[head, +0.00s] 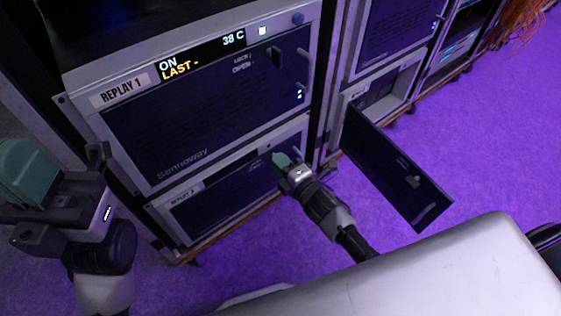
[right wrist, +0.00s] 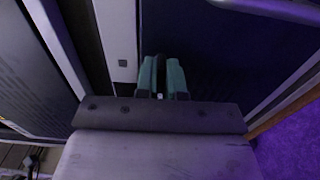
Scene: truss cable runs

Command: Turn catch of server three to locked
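The lower server in the near rack (head: 225,195) has a dark front and a small label that seems to read REPLAY 3, too small to be sure. My right gripper (head: 282,160) is at the upper right of its front.
REPLAY 1 (head: 200,120) sits above, with a lit display, a dark catch (head: 276,56) and a bar handle. To the right, a dark door (head: 395,170) hangs open from another unit, jutting over the purple floor (head: 480,140) near my right arm.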

